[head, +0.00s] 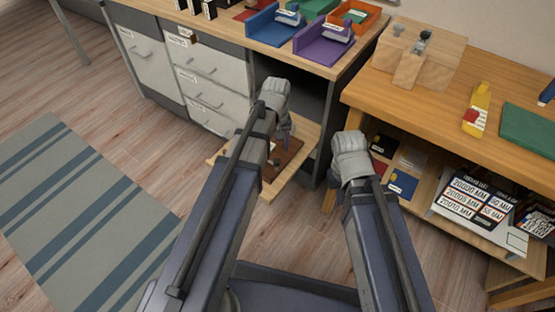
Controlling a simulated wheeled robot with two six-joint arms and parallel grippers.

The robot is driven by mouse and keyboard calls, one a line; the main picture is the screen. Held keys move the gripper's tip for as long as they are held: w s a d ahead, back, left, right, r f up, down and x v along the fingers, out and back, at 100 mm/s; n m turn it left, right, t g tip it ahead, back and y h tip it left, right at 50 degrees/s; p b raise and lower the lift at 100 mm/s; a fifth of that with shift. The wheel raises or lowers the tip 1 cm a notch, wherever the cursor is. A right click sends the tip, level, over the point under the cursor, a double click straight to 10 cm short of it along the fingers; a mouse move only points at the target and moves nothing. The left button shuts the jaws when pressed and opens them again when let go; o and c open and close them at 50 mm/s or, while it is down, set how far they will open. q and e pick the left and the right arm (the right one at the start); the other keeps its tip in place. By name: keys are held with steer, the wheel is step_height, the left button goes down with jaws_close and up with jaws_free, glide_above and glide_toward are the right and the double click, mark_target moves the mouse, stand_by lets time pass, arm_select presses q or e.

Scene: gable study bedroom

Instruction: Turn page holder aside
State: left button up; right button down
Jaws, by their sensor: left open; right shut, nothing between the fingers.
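My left gripper (275,97) is over a low wooden board (288,187) in front of the open bay of the grey desk. A dark brown flat piece (288,152) with a small dark knob lies on that board, partly hidden by my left arm. My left gripper is open; its fingertips are hard to see from behind. My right gripper (349,150) is shut and empty, in front of the wooden bench's shelf. I cannot tell for sure which part is the page holder. A wooden block (418,52) with a wooden bar and metal knobs stands on the bench.
Blue (275,24) and purple (324,43) holders stand on the desk near an orange tray (356,17). A yellow bottle (477,108) and green mat (530,128) are on the bench. Printed sheets (474,201) lie on its shelf. A striped rug (80,215) covers the floor left.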

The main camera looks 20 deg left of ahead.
mark_target(277, 161)
arm_select(q)
step_height(277, 161, down, 7)
steer(key=b, duration=0.6)
steer(key=shift+f+b, duration=0.1)
steer(key=shift+b, duration=0.25)
jaws_close()
stand_by(0.9)
